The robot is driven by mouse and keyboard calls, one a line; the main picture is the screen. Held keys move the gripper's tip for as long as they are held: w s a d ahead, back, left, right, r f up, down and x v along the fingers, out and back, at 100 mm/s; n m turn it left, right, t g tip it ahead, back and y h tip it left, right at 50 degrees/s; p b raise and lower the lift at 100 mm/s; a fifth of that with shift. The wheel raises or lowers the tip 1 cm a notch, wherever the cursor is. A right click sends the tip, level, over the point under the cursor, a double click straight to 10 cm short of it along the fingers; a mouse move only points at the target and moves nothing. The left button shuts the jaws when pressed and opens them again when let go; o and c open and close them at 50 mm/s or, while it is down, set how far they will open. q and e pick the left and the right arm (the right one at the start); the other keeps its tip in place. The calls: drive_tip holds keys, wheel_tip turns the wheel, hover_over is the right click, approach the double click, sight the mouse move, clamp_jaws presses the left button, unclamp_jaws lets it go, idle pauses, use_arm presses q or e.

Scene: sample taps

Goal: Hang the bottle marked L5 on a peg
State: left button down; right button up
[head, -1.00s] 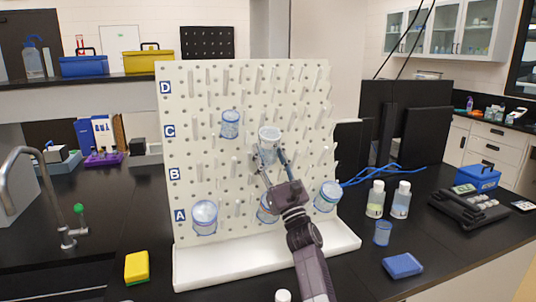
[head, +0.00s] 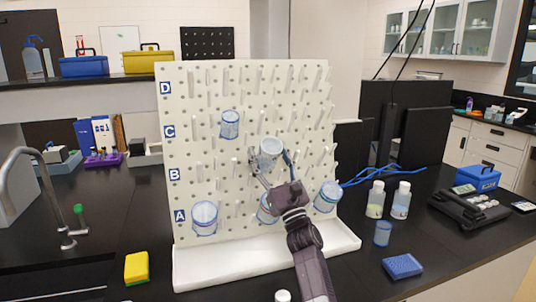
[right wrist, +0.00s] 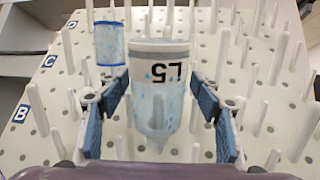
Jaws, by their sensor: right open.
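The bottle marked L5 (head: 271,150) is a clear, pale plastic bottle at the white pegboard (head: 200,85), between the rows lettered B and C. In the right wrist view the bottle (right wrist: 157,90) shows its L5 mark upside down and stands clear of both fingers. Its wide end is toward the upper part of the picture. My right gripper (head: 270,162) is open, with one finger on each side of the bottle; both fingers also show in the wrist view (right wrist: 160,108). My left gripper is not in view.
Other blue-ringed bottles hang at row C (head: 230,124), row A left (head: 204,217) and right (head: 327,197); another is partly hidden behind my right gripper. Bare pegs surround L5. A white tray (head: 220,266) runs below the board. A yellow sponge (head: 136,266) lies left.

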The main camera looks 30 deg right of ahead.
drive_tip(key=v, duration=1.2)
